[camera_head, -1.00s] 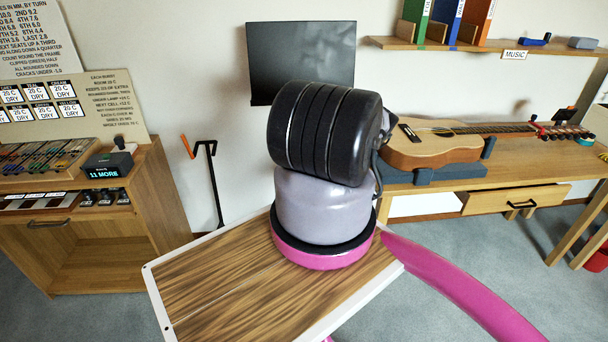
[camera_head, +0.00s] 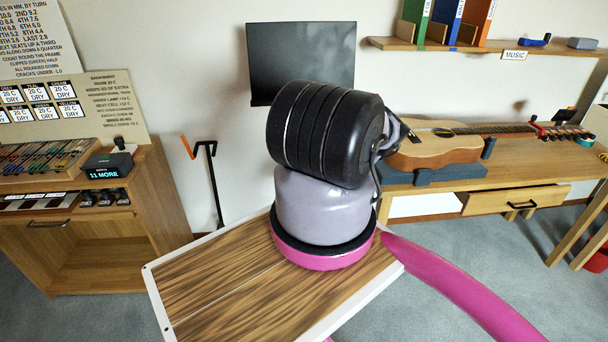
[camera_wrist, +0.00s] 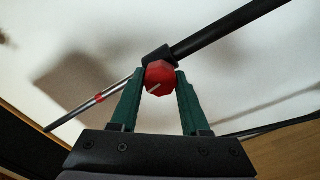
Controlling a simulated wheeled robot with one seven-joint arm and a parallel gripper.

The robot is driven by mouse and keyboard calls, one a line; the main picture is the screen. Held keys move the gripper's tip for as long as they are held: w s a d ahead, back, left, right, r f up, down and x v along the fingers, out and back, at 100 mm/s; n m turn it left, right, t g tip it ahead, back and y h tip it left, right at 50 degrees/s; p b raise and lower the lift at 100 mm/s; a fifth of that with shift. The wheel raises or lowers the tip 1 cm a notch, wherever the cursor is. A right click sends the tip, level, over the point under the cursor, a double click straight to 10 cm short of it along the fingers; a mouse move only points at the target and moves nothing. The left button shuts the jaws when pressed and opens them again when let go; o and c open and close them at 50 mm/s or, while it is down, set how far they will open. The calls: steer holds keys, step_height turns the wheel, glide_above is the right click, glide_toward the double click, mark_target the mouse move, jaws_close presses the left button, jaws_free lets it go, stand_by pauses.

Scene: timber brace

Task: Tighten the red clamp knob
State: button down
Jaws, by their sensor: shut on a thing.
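The red clamp knob (camera_wrist: 160,78) shows in the wrist view, with a short pale mark on its face. It sits at a black collar where a thick black tube (camera_wrist: 225,32) meets a thinner metal rod (camera_wrist: 115,88). My gripper (camera_wrist: 159,85) has two green fingers, one on each side of the knob, and is shut on it. In the head view my own arm hides the gripper and the knob.
A guitar (camera_head: 430,148) lies on a blue support on the wooden bench (camera_head: 540,165) at right. A cabinet (camera_head: 85,235) with a small display box (camera_head: 106,164) stands at left. A black stand (camera_head: 212,180) leans near the wall. Grey floor is open between them.

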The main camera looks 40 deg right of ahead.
steer(key=shift+a+f+m, duration=0.1)
steer(key=shift+a+m, duration=0.05)
steer(key=shift+m, duration=0.65)
steer(key=shift+c, duration=1.9)
jaws_free()
steer(key=shift+s, duration=0.15)
steer(key=v, duration=1)
steer(key=shift+s, duration=0.25)
steer(key=shift+a, duration=0.1)
